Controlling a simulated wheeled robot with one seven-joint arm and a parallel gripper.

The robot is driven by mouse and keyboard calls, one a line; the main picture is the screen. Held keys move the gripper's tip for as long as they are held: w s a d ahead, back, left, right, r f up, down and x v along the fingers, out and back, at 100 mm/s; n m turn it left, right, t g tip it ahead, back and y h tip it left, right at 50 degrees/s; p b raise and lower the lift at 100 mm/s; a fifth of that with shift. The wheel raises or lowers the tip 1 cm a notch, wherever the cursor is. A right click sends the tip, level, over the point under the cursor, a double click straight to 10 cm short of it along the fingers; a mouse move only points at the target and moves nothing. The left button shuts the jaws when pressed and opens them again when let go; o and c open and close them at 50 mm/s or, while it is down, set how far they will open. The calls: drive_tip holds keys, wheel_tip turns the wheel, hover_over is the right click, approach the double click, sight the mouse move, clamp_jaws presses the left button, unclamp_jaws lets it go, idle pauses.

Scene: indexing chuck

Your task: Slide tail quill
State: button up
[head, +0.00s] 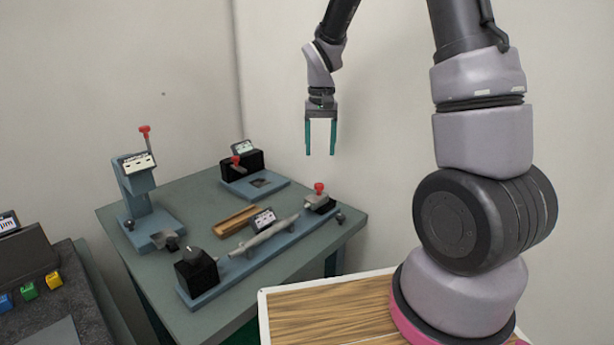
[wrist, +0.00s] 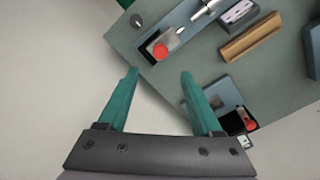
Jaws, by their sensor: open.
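The indexing chuck fixture, a long blue-grey base (head: 222,279), lies on the green-grey table in the head view. A black chuck block (head: 196,271) stands at its near left end. The tail block with a red-topped lever (head: 319,189) stands at its far right end. A pale cylindrical piece (head: 265,237) lies between them. In the wrist view the red knob (wrist: 160,52) is seen from above on the tail block, with a pointed metal tip (wrist: 181,30) near it. My gripper (head: 320,152) is open and empty, pointing down, well above the table's back right side and apart from the fixture.
A blue-grey upright stand with a red knob (head: 145,130) is at the table's left. A black device on a blue plate (head: 241,165) is at the back. A wooden block (head: 238,220) lies mid-table. A dark bench with coloured cubes (head: 28,291) is at left.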

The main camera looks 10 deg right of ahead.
sight(319, 184)
wheel_tip(319, 184, down, 11)
drive_tip(key=shift+r, duration=0.15)
idle(0.4)
clamp_jaws()
idle(1.2)
